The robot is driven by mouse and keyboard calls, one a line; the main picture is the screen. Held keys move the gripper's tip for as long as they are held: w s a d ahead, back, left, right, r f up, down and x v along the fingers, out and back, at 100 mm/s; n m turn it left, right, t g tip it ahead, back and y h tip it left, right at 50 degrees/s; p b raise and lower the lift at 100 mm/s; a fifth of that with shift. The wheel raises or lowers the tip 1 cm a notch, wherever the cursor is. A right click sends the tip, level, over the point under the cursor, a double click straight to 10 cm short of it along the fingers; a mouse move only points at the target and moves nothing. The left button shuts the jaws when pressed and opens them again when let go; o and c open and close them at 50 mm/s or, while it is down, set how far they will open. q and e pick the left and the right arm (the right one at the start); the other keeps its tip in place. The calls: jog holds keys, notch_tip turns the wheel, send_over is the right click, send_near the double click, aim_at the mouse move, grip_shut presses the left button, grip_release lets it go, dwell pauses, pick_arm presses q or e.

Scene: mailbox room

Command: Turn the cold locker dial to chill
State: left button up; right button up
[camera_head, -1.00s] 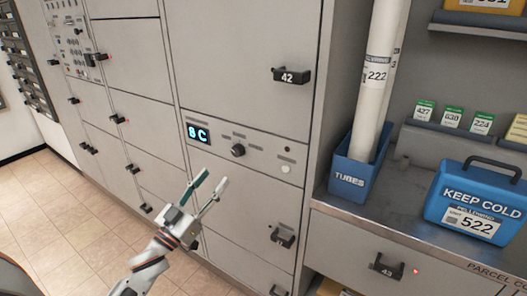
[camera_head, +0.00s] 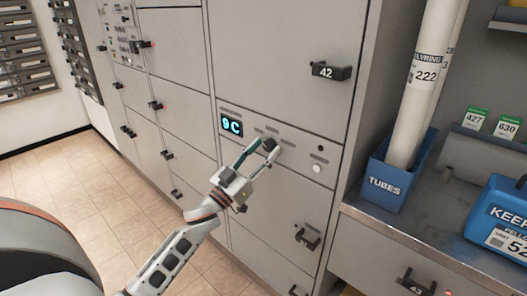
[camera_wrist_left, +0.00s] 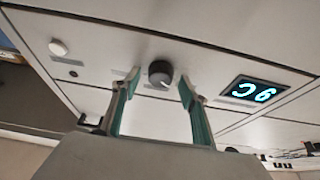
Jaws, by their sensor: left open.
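The cold locker dial (camera_head: 269,144) is a small black knob on the locker's control strip. It also shows in the left wrist view (camera_wrist_left: 160,73), with a light pointer mark on its face. The lit display (camera_head: 231,125) left of the dial reads "9 C"; it appears upside down in the left wrist view (camera_wrist_left: 254,91). My left gripper (camera_head: 259,147) is open, its fingertips near the dial. In the left wrist view the two green-padded fingers (camera_wrist_left: 157,82) stand on either side of the dial, with gaps showing. My right gripper is not in view.
A pale round button (camera_head: 317,168) is on the strip right of the dial. Locker handles, including number 42 (camera_head: 330,71), stick out above and below. A blue tubes bin (camera_head: 384,183) and a blue cool box (camera_head: 500,219) stand on the counter at right.

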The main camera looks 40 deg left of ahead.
pick_arm(q)
jog(key=c, duration=1.1)
